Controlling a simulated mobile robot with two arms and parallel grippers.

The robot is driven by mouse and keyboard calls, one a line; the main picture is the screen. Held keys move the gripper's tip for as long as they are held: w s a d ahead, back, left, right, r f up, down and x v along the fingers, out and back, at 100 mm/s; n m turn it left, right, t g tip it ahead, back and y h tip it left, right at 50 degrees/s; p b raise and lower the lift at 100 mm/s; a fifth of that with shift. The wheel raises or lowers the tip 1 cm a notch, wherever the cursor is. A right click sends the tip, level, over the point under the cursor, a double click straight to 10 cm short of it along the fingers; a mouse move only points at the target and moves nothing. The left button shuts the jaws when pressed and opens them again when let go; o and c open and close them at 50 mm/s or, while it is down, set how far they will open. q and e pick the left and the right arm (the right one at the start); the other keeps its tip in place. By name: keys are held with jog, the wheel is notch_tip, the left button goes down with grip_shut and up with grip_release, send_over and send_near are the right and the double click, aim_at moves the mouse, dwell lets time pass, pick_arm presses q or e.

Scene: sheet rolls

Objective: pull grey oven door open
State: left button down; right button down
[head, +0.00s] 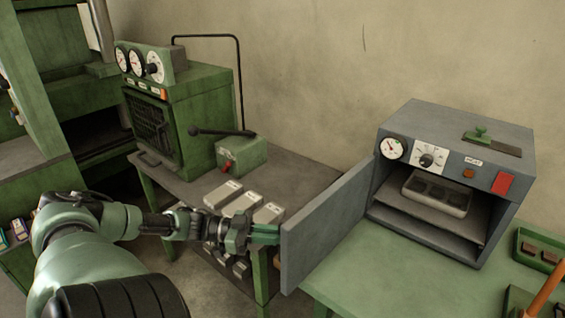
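The grey oven (455,150) stands on the green table at the right. Its grey door (325,222) stands wide open, swung out to the left, with its inner face toward me. Inside on a shelf is a grey tray with dark compartments (437,194). My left gripper (266,234) comes in from the left and reaches the outer side of the door near its free edge. Its fingertips and any door handle there are hidden behind the door, so I cannot tell whether it grips anything. My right gripper is not in view.
Green trays (540,250) and an orange rod (546,292) are at the lower right. The green tabletop (400,285) before the oven is clear.

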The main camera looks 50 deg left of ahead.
pick_arm(q)
jog(key=c, duration=1.5)
grip_release()
jog(key=shift+o, duration=0.2)
jog(key=v, duration=0.7)
jog(key=shift+s+a, duration=0.15)
jog(key=shift+a, duration=0.15)
